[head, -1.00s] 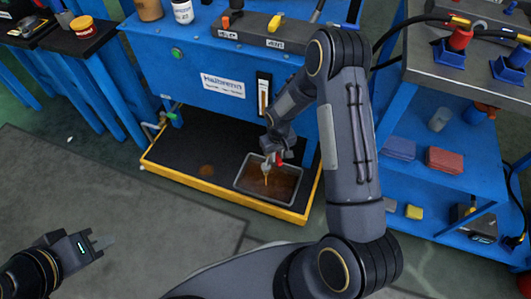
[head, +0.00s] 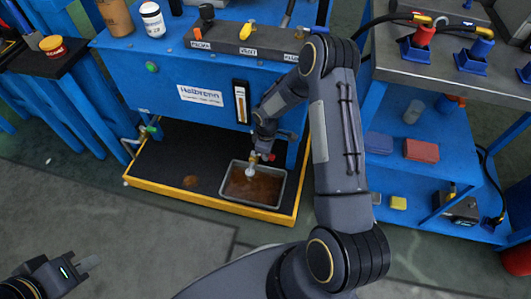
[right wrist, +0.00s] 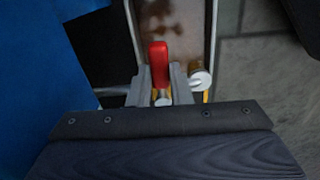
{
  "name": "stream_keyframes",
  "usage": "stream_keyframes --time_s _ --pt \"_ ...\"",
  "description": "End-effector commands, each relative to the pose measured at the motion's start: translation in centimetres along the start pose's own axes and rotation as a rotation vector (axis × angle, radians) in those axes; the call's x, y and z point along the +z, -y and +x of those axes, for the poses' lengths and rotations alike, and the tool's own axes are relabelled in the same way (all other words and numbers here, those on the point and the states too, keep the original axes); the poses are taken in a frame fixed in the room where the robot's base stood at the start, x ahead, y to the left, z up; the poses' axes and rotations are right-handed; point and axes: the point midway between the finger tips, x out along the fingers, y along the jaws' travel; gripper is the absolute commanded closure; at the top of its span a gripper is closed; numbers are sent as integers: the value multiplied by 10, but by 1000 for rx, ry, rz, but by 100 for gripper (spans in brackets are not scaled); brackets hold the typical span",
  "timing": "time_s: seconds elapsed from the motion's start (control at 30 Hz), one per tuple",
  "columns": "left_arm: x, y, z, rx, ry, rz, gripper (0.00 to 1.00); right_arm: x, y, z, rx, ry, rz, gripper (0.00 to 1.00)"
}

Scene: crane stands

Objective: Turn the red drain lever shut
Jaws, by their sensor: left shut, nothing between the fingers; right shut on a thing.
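The red drain lever (right wrist: 159,62) shows between the fingers of my right gripper (right wrist: 160,88) in the right wrist view. The gripper is shut on it. In the head view my right gripper (head: 262,157) is at the drain valve under the blue machine, and only a bit of red lever (head: 271,157) shows. A pale spout (head: 250,172) hangs over a grey pan (head: 226,191) of brown liquid. I see no clear stream from it. My left gripper (head: 86,265) is shut and empty over the floor at lower left.
The blue machine (head: 190,78) has a sight gauge (head: 241,103) near my right forearm. A yellow-edged black tray (head: 175,165) lies beneath it. A blue shelf cart (head: 405,175) stands close on the right. The floor at lower left is clear.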

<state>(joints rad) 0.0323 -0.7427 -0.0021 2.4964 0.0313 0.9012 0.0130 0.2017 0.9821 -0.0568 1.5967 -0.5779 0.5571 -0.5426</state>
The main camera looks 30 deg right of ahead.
Motion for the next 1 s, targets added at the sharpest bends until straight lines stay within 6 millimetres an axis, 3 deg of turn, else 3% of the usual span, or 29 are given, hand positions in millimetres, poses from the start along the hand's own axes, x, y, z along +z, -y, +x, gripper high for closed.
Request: stream_keyframes --time_s 0.67,0.7,0.8,0.83,1.0 --pt "0 0 -1 0 0 0 100 0 -4 0 2 0 -59 100" --pt "0 0 -1 0 0 0 100 0 -4 0 2 0 -59 77" --pt "0 0 -1 0 0 0 100 0 -3 0 2 0 -58 64" --pt "0 0 -1 0 0 0 100 0 -3 0 2 0 -57 60" --pt "0 0 -1 0 0 0 100 0 -3 0 1 0 -56 60"
